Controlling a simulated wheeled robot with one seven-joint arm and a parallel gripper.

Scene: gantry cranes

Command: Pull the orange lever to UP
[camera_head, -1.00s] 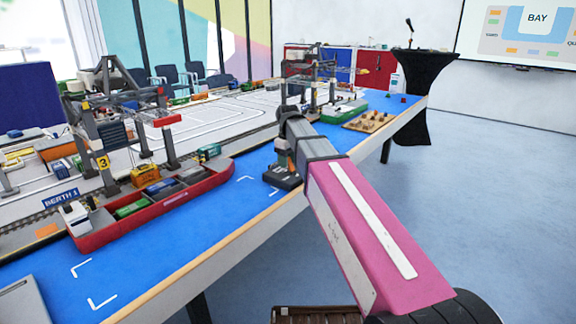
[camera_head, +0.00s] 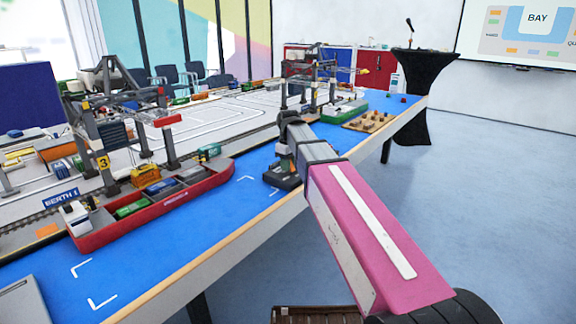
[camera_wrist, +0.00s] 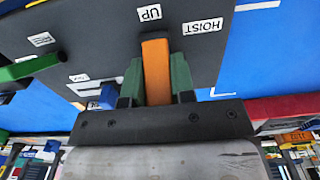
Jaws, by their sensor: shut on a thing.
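The orange lever (camera_wrist: 156,70) shows in the wrist view, lying between the green fingers of my gripper (camera_wrist: 157,84). My gripper is shut on the lever. An "UP" label (camera_wrist: 149,13) sits on the dark control panel (camera_wrist: 100,35) at the lever's end, with a "HOIST" label (camera_wrist: 203,26) beside it. In the head view the control box (camera_head: 283,177) stands on the blue table mat, partly hidden by my arm. My gripper and the lever cannot be made out there.
A green lever (camera_wrist: 30,67) is at the left of the panel in the wrist view. A red ship model (camera_head: 150,209) and a model gantry crane (camera_head: 120,120) stand left of the control box. A wooden board with small pieces (camera_head: 368,122) lies farther back.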

